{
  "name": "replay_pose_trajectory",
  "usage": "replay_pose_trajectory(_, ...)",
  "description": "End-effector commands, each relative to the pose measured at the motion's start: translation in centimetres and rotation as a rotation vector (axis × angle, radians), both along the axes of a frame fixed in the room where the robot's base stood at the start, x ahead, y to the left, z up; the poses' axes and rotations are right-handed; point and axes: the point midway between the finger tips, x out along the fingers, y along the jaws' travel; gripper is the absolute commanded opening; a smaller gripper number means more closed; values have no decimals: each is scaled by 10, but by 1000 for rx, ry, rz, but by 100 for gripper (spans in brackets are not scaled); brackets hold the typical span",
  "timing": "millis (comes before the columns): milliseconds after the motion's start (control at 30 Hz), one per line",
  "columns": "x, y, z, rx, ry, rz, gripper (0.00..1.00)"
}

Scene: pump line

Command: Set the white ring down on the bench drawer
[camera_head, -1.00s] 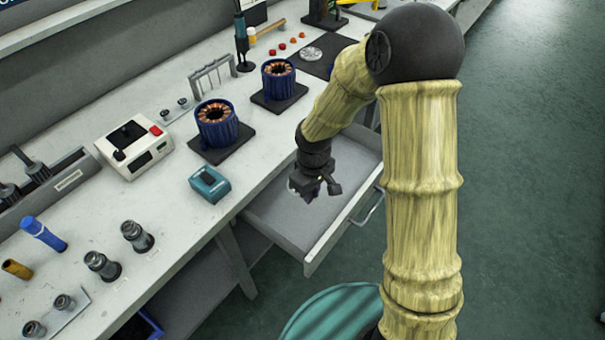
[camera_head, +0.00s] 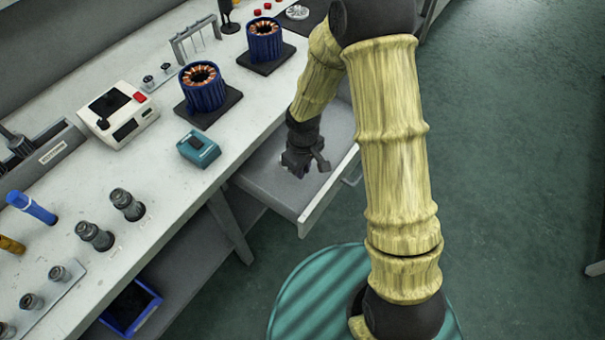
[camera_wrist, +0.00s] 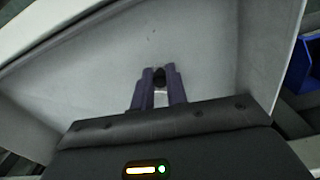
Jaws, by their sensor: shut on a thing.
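The bench drawer (camera_head: 268,187) is pulled open from the white bench, and its grey floor looks bare. It fills much of the wrist view (camera_wrist: 95,75). My gripper (camera_head: 297,166) is over the drawer, pointing down. In the wrist view its two fingers (camera_wrist: 159,82) are close together, shut on a small pale piece (camera_wrist: 160,99), which I take to be the white ring. The ring is mostly hidden by the fingers. I cannot tell whether it touches the drawer floor.
On the bench near the drawer are a teal device (camera_head: 199,149), two blue stators (camera_head: 204,87) on dark plates and a white control box (camera_head: 117,115). A blue bin (camera_head: 131,307) is below the bench. The drawer floor around my gripper is clear.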

Motion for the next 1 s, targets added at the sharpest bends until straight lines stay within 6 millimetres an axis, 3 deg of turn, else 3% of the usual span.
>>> replay_pose_trajectory(200, -1, 1, -31, -1, 3, 2, 0)
replay_pose_trajectory(633, 0, 1, -37, 0, 0, 1, 0)
replay_pose_trajectory(667, 0, 1, -36, 0, 0, 1, 21)
replay_pose_trajectory(733, 0, 1, -35, 0, 0, 1, 34)
replay_pose_trajectory(1000, 0, 0, -35, 0, 0, 1, 37)
